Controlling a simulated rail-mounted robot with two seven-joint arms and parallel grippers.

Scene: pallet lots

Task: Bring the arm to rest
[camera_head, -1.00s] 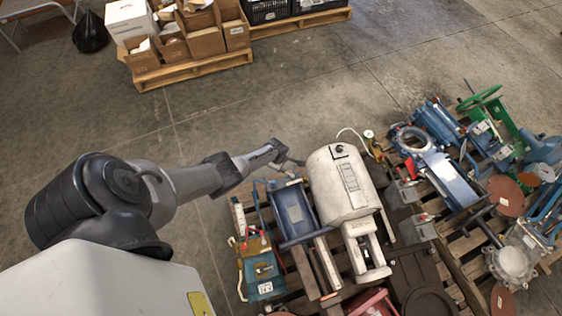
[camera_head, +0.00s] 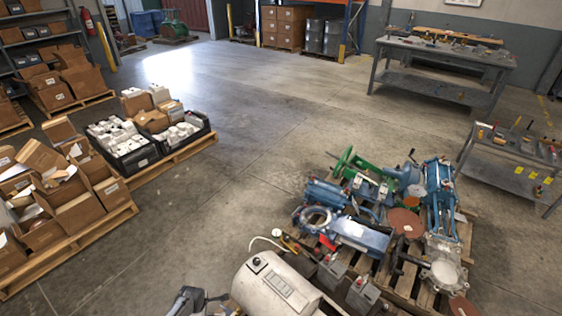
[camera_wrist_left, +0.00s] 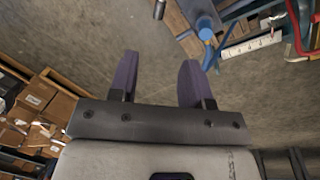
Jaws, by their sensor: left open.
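My left gripper (camera_wrist_left: 157,75) shows in the left wrist view with its two dark fingers apart and only bare floor between them. In the head view a dark end part of my left arm (camera_head: 188,300) shows at the bottom edge, left of a white tank (camera_head: 278,287); the rest of that arm is out of frame. Nothing is held between the fingers. My right gripper is in neither view.
A pallet (camera_head: 430,292) of blue and green machine parts stands at the lower right. Pallets of cardboard boxes (camera_head: 75,210) and black crates (camera_head: 125,145) stand left. A workbench (camera_head: 440,68) is at the back right. The middle floor is clear.

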